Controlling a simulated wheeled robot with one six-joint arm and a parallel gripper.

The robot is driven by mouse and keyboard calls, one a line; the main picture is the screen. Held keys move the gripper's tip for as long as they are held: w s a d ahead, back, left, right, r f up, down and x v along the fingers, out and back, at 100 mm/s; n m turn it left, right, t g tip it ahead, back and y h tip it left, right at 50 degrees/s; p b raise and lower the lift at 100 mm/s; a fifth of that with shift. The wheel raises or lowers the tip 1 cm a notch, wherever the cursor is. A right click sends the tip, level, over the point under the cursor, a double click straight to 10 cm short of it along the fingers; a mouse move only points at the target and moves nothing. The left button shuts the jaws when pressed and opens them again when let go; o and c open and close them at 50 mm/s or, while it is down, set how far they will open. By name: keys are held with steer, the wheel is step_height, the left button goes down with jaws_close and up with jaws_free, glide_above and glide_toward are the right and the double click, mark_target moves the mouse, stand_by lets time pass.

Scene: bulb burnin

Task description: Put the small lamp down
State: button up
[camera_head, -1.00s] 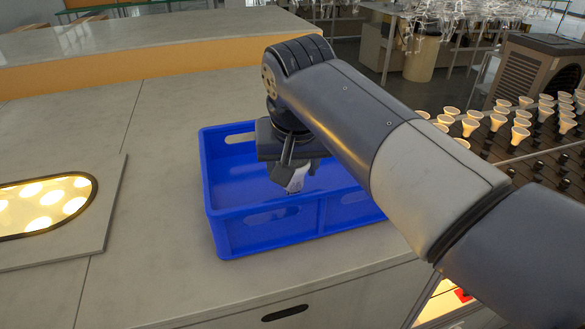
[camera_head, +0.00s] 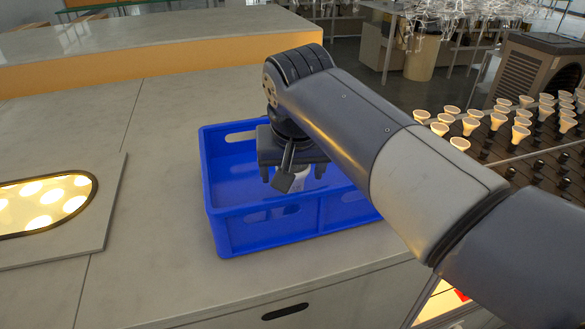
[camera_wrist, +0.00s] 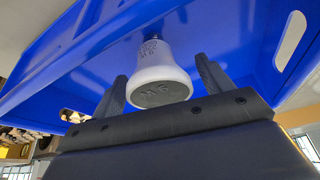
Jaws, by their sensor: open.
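My gripper (camera_head: 293,178) is open over the crate, above the lamp. Whether the lamp rests fully on the crate floor is hard to tell.
The crate stands on a grey counter (camera_head: 150,290). A lit oval panel (camera_head: 45,203) lies at the left. At the right a rack (camera_head: 535,160) holds several white bulbs. The counter left of the crate is clear.

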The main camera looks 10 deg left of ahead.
steer(key=v, duration=1.2)
steer(key=shift+r, duration=0.15)
